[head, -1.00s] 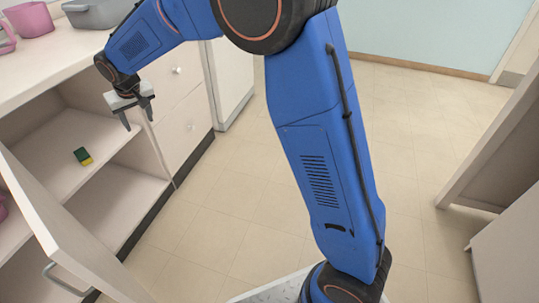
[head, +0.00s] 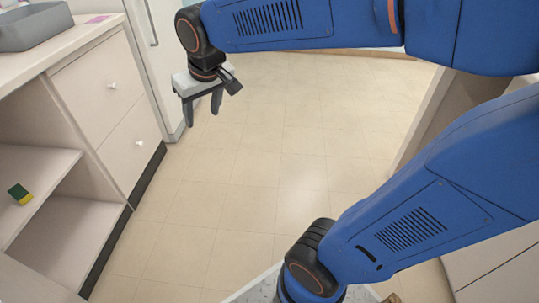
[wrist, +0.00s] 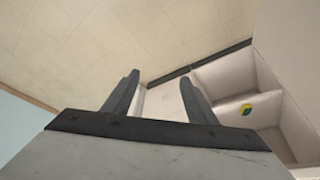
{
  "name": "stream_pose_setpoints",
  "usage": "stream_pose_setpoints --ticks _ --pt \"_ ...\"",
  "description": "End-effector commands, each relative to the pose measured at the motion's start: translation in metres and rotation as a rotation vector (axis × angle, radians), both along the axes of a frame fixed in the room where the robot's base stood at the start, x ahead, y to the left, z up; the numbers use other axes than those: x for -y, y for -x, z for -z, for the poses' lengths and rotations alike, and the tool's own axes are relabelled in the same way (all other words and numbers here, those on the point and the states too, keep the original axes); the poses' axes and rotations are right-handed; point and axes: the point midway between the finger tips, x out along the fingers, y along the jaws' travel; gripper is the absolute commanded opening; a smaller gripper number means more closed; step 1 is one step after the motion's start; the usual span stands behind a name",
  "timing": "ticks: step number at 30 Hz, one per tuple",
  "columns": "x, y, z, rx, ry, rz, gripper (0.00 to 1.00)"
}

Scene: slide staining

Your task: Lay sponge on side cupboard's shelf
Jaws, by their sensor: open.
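The sponge (head: 20,194), green and yellow, lies on the upper shelf (head: 50,168) of the open side cupboard at the left of the head view. It also shows small in the wrist view (wrist: 246,108), on the cupboard's shelf at the right. My gripper (head: 204,113) is open and empty. It hangs over the floor, to the right of the drawers and apart from the sponge and the cupboard. In the wrist view its two fingers (wrist: 160,95) stand apart with nothing between them.
A grey basin (head: 32,27) and a pink item (head: 97,19) are on the counter above. Two closed drawers (head: 115,95) are beside the shelves. The tiled floor (head: 270,150) is clear. Furniture stands at the right.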

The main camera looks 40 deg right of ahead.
Motion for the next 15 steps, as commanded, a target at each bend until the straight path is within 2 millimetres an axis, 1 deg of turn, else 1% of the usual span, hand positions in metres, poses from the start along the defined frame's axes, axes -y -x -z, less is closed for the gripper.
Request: stream_pose_setpoints --ticks 1,6,12,15 --pt "0.013 0.018 0.001 0.005 -0.002 0.016 0.52" --pt "0.043 0.073 0.011 0.007 -0.004 0.05 0.52" --pt "0.068 0.134 0.031 0.011 -0.005 0.088 0.52" --pt "0.075 0.158 0.042 0.011 -0.005 0.101 0.52"
